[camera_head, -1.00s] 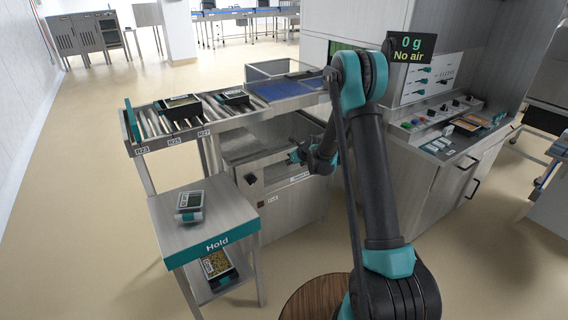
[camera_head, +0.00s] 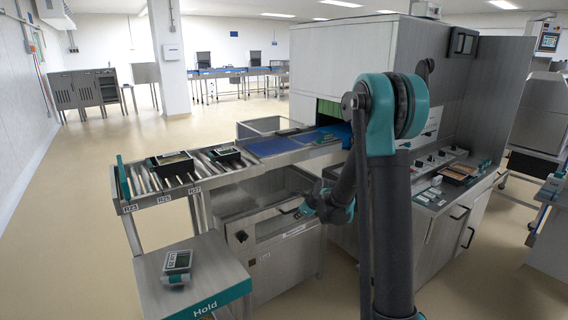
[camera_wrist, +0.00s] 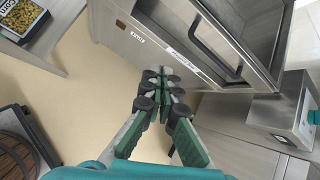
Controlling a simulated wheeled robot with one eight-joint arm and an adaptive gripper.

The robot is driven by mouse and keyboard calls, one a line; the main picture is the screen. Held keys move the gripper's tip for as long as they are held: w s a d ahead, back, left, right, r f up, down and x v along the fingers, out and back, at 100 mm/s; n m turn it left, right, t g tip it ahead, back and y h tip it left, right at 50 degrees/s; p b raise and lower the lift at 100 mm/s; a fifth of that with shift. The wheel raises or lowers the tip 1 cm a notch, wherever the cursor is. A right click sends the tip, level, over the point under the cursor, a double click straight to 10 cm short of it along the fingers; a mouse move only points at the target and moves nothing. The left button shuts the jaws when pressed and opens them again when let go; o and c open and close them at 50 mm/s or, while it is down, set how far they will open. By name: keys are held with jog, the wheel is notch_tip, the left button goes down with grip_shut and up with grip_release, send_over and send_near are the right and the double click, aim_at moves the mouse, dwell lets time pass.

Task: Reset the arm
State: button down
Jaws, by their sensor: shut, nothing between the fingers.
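My arm stands folded in front of the sealer in the head view. My gripper (camera_wrist: 166,88) shows in the wrist view with its green fingers together and nothing between them. It points down toward the floor beside a steel cabinet with a handled drawer (camera_wrist: 205,45), and looks apart from it. In the head view the arm's end (camera_head: 330,205) hangs in front of the same cabinet (camera_head: 270,230); the fingertips are hard to make out there.
A roller conveyor (camera_head: 140,182) carries trays (camera_head: 172,165). A control counter (camera_head: 430,195) stands right of my arm. In the wrist view, a food tray (camera_wrist: 22,16) and a wooden round (camera_wrist: 18,150) lie left. Floor at left is clear.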

jog(key=s+d+n+g+h, duration=0.1)
jog(key=s+d+n, duration=0.3)
jog(key=s+n, duration=0.4)
jog(key=s+d+n+g+h, duration=0.1)
jog(key=s+d+n, duration=0.3)
jog(key=s+n, duration=0.4)
jog(key=s+d+n+h, duration=0.2)
jog(key=s+d+n, duration=0.3)
jog(key=s, duration=1.4)
jog(key=n, duration=0.3)
jog(key=shift+s+r+g, duration=0.2)
jog(key=shift+r+g, duration=0.2)
